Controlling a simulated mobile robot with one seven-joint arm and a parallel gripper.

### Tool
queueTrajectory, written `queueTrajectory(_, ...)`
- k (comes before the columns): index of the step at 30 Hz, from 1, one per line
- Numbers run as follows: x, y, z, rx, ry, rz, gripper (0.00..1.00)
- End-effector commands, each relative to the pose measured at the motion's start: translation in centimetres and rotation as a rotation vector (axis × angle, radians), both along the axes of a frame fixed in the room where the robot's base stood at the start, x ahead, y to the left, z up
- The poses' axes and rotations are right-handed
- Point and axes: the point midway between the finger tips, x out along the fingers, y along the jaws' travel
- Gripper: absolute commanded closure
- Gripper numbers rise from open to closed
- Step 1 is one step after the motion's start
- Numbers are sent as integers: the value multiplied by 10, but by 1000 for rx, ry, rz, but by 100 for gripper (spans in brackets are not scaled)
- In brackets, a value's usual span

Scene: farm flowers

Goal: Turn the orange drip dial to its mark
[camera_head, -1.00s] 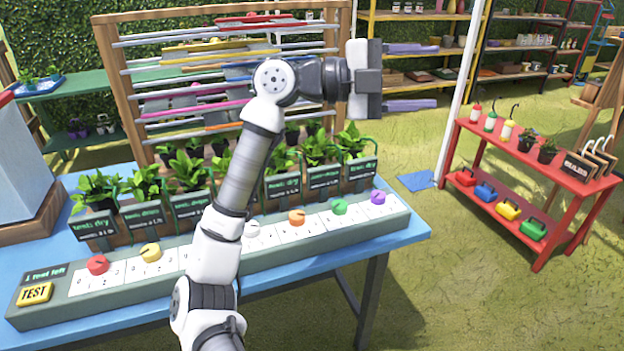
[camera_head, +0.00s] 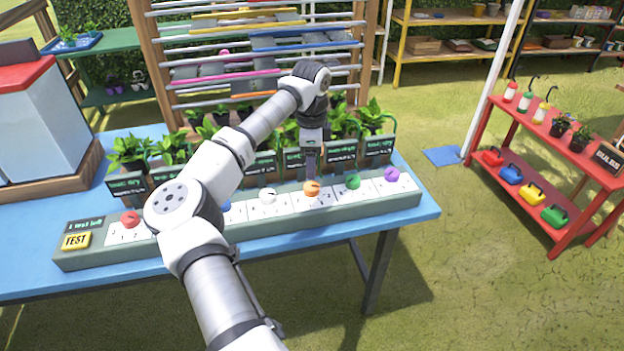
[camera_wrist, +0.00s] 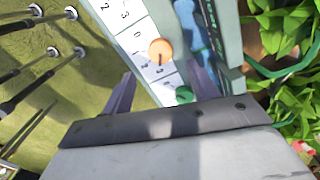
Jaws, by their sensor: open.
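The orange dial (camera_head: 312,189) sits on the grey control strip (camera_head: 345,208) along the front of the blue table. A white number panel lies around it, and in the wrist view the orange dial (camera_wrist: 160,52) shows a dark pointer line. Which number it points at I cannot tell. My gripper (camera_head: 308,172) hangs pointing down just above and behind the orange dial. In the wrist view my gripper's fingers (camera_wrist: 163,92) are spread apart with nothing between them touching; the dial shows beyond the fingertips, between them and toward the top.
A green dial (camera_head: 353,181), a purple dial (camera_head: 392,174), a white dial (camera_head: 267,195) and a red dial (camera_head: 130,219) share the strip. A yellow TEST button (camera_head: 76,241) is at its left end. Potted plants with dark signs (camera_head: 341,148) stand close behind.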

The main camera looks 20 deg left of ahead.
Motion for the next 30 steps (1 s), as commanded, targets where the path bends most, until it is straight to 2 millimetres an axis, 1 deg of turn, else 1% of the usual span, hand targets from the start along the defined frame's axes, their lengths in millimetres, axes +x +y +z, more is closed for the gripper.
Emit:
queueTrajectory(3, -1, -1, -25, -4, 3, -1, 41)
queueTrajectory(6, -1, -1, -44, -5, 2, -1, 41)
queueTrajectory(9, 0, -1, -59, -3, 0, -2, 41)
queueTrajectory(12, 0, -1, -70, -3, 0, -2, 41)
queueTrajectory(16, 0, -1, -77, -3, -2, -3, 41)
queueTrajectory(24, 0, -1, -79, -2, -2, -3, 41)
queueTrajectory(26, 0, -1, -79, -2, -2, -3, 47)
queueTrajectory(30, 0, -1, -79, -3, -2, -3, 66)
